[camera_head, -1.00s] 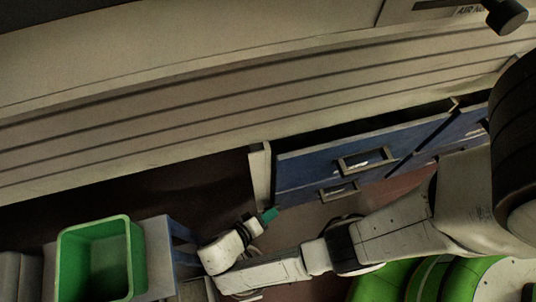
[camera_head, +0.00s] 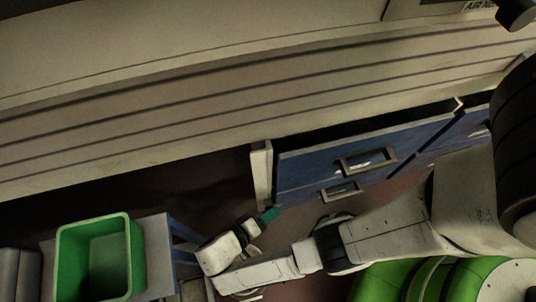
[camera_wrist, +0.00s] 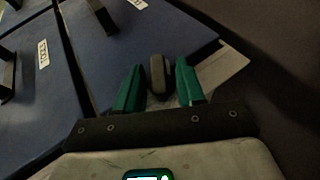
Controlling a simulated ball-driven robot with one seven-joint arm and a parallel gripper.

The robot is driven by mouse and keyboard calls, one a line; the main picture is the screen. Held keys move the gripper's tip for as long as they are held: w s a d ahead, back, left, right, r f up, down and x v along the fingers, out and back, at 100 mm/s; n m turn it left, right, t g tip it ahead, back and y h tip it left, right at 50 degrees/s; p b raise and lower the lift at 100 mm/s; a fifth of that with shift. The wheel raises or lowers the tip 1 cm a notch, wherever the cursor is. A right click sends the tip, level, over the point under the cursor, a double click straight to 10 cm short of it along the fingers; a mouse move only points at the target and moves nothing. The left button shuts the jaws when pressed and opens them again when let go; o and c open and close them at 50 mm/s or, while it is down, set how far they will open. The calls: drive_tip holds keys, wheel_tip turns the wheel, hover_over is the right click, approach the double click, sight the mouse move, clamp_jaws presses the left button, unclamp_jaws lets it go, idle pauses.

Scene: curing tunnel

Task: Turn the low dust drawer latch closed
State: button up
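The dust drawer latch is most likely the dark grey rounded handle (camera_wrist: 158,76) in the wrist view. It stands between the two teal fingers of my gripper (camera_wrist: 160,66), beside the corner of a blue drawer front (camera_wrist: 150,40). My gripper is open, with a narrow gap showing on each side of the handle; contact lower down cannot be seen. In the head view my gripper (camera_head: 270,215) is low, at the lower left corner of the blue drawer unit (camera_head: 305,172). The latch cannot be made out there.
The drawer fronts carry framed pulls (camera_head: 366,160). A pale post (camera_head: 261,172) stands at the unit's left end. A green bin (camera_head: 124,225) sits on a stand at left. The slatted pale machine wall (camera_head: 180,120) rises behind. Dark floor lies open between bin and drawers.

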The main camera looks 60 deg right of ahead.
drive_tip(key=shift+r+p, duration=0.5)
wheel_tip(320, 180, up, 3)
drive_tip(key=p, duration=0.3)
drive_tip(key=shift+s+r, duration=0.1)
drive_tip(key=shift+s, duration=0.05)
drive_tip(key=o, duration=0.6)
drive_tip(key=s+r+p, duration=0.3)
drive_tip(key=p, duration=0.1)
drive_tip(key=shift+s+r+p, duration=0.25)
drive_tip(key=shift+r+p, duration=0.05)
drive_tip(key=shift+r, duration=0.1)
drive_tip(key=shift+s+d+r+p, duration=0.15)
drive_tip(key=shift+s+r+p, duration=0.7)
drive_tip(key=shift+p, duration=0.15)
drive_tip(key=c, duration=0.6)
drive_tip(key=shift+s+r+p, duration=0.55)
drive_tip(key=shift+s+p, duration=0.1)
drive_tip(key=shift+s, duration=0.75)
drive_tip(key=shift+s+r+p, duration=0.6)
drive_tip(key=shift+s+p, duration=0.05)
drive_tip(key=shift+s, duration=0.8)
drive_tip(key=shift+s+r+p, duration=0.55)
drive_tip(key=shift+s+p, duration=0.1)
drive_tip(key=shift+s, duration=0.75)
